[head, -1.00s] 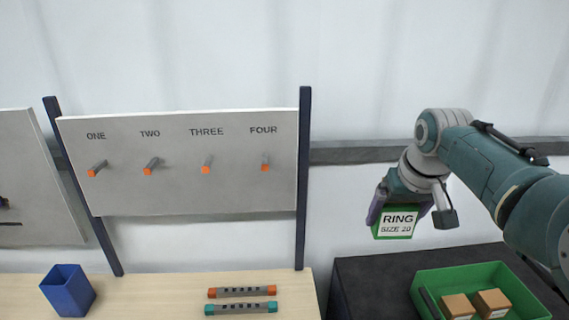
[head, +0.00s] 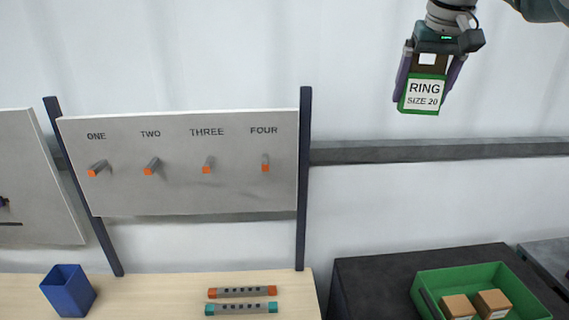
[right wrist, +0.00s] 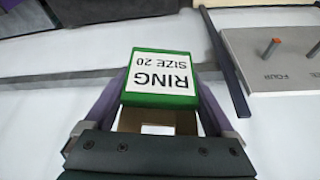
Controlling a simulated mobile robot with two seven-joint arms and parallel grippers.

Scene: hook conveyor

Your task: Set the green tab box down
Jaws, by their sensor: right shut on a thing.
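The green tab box (head: 422,95) carries a white label reading "RING SIZE 20". My right gripper (head: 426,88) is shut on it and holds it high in the air at the upper right of the head view, well above the dark table. In the right wrist view the box (right wrist: 162,78) sits between the two fingers of my right gripper (right wrist: 160,100), its label upside down in that picture. Nothing touches the underside of the box. My left gripper is not in view.
A board (head: 180,195) with several orange-tipped hooks labelled ONE to FOUR stands at the left centre. A green tray (head: 428,280) with two brown boxes sits on the dark table (head: 370,285). A blue bin (head: 68,292) and two bars (head: 242,292) are on the wooden table (head: 150,292).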

